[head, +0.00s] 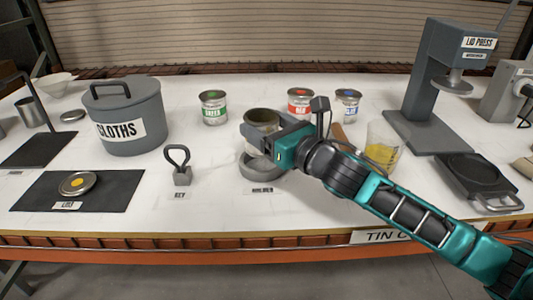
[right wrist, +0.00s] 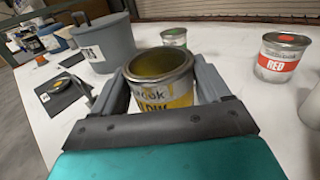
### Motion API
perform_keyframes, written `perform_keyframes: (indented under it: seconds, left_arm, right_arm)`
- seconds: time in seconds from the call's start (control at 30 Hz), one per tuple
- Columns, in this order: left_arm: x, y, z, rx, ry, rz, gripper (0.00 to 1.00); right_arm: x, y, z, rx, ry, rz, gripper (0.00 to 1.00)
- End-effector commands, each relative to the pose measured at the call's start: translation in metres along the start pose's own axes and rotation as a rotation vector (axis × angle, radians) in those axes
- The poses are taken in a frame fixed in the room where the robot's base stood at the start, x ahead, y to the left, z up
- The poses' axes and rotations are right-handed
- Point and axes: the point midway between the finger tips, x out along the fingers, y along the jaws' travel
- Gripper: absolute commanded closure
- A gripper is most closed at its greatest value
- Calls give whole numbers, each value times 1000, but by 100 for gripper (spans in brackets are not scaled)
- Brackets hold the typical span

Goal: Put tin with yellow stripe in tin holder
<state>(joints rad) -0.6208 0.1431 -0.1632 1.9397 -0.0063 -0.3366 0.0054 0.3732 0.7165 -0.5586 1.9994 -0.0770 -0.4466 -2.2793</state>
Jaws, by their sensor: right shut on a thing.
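The tin with the yellow stripe (right wrist: 164,82) is open at the top and upright between the fingers of my right gripper (right wrist: 165,88), which is shut on it. In the head view the tin (head: 262,120) shows above the grey ring-shaped tin holder (head: 258,172), and my right gripper (head: 264,138) reaches it from the right. The holder sits on the table behind a label reading HOLDER. The tin's base is partly hidden by the gripper, so I cannot tell whether it touches the holder. My left gripper is not in view.
A green tin (head: 213,107), a red tin (head: 299,103) and a blue tin (head: 347,104) stand behind. A key tool (head: 179,167) and a CLOTHS bin (head: 127,118) are left. A lid (head: 77,184) lies on a dark mat. A beaker (head: 382,147) stands right, near the lid press (head: 432,95).

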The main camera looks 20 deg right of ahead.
Motion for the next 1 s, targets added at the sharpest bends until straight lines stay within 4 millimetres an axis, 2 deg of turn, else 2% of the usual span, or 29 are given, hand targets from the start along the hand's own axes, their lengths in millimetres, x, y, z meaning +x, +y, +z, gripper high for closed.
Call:
perform_keyframes:
  seconds: [0.23,0.4,0.5,0.87,0.9,1.0]
  left_arm:
    - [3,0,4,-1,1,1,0]
    - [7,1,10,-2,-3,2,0]
    - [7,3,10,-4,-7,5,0]
    - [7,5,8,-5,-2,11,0]
    - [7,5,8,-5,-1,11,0]
    - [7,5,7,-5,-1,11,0]
  right_arm:
    - [0,0,-18,0,-1,-1,70]
    - [0,0,-44,4,0,0,70]
    - [0,0,-53,1,0,0,70]
    - [0,0,-56,-1,-2,0,70]
    - [0,0,-56,-1,-1,0,23]
    - [0,0,-55,-1,-1,0,13]
